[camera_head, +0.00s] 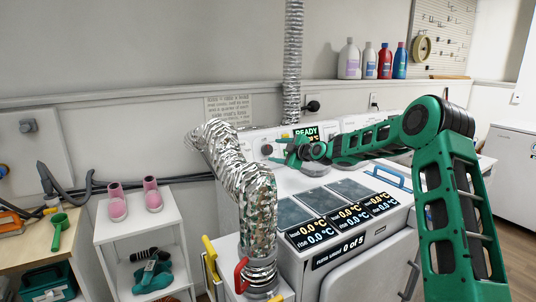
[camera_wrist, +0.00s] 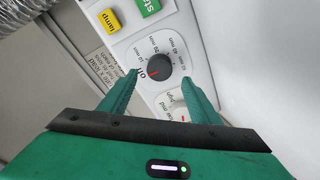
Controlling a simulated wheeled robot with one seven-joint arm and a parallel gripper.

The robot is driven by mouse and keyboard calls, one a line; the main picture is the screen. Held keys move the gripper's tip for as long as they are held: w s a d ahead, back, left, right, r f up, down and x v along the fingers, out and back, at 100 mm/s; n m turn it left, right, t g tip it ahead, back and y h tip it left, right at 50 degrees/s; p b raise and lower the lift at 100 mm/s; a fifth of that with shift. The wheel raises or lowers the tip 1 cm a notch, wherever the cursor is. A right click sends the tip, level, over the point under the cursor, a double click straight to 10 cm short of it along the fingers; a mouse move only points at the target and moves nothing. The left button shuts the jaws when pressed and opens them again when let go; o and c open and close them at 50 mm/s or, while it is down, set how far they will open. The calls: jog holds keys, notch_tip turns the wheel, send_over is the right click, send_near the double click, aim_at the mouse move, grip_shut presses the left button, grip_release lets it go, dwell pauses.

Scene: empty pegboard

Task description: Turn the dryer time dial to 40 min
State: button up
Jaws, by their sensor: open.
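The time dial (camera_wrist: 160,64) is a dark round knob on a light panel in the wrist view. A red mark on its lower-left edge faces the "off" label. Minute labels curve around its upper side, with "40 min" at the upper right. My gripper (camera_wrist: 160,78) is open, with one green finger to the lower left of the dial and the other to its lower right. I see a gap beside each fingertip; contact cannot be made out. In the head view my gripper (camera_head: 299,151) is at the dryer's (camera_head: 344,190) back panel and hides part of it.
A yellow "lamp" button (camera_wrist: 110,20) and a green button (camera_wrist: 148,6) sit above the dial. Another dial (camera_wrist: 178,117) lies partly hidden below it. A silver foil duct (camera_head: 257,210) stands left of my gripper, with a "READY" display (camera_head: 306,132) behind.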

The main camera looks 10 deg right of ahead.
aim_at(268, 150)
jog(key=shift+x, duration=2.7)
